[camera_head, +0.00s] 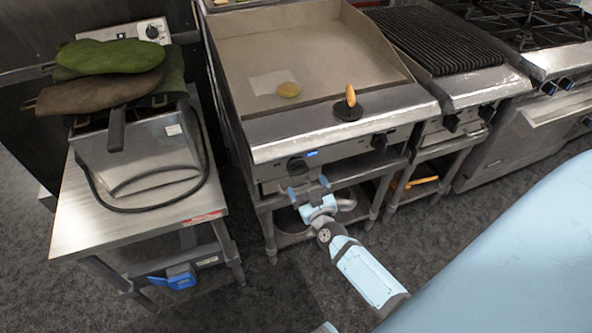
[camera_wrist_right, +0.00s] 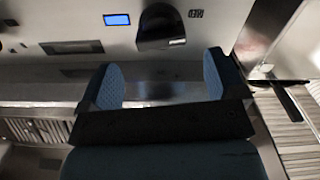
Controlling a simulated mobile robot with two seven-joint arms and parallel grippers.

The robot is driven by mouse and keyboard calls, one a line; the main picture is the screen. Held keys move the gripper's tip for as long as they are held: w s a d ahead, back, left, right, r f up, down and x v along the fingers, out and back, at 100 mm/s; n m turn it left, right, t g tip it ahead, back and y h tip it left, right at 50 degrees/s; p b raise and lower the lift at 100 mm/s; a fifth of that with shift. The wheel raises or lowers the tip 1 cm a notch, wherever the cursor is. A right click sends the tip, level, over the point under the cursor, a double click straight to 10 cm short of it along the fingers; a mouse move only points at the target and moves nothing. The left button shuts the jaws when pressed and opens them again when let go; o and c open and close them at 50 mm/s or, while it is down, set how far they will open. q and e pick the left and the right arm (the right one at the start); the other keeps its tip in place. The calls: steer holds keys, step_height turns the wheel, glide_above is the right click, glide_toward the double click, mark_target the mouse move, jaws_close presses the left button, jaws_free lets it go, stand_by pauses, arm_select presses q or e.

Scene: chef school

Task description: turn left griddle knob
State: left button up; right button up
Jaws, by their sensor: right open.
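The griddle (camera_head: 300,60) stands at the centre of the head view, with a steel front panel. Its left knob (camera_head: 298,166) is black and sits below the left part of the front ledge, near a small lit blue display (camera_head: 311,154). My right gripper (camera_head: 308,188) is open and empty, just below and in front of this knob. In the right wrist view the dark knob (camera_wrist_right: 160,27) lies beyond the fingertips of my right gripper (camera_wrist_right: 163,80), between them sideways and apart from them. My left gripper is not in view.
A second griddle knob (camera_head: 379,141) is to the right. A fryer (camera_head: 140,150) stands on a steel table at left. A ribbed grill (camera_head: 435,40) adjoins at right.

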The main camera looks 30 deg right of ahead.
mark_target(300, 174)
steer(key=x, duration=0.7)
steer(key=shift+w+b, duration=0.25)
steer(key=shift+b, duration=0.1)
steer(key=c, duration=0.9)
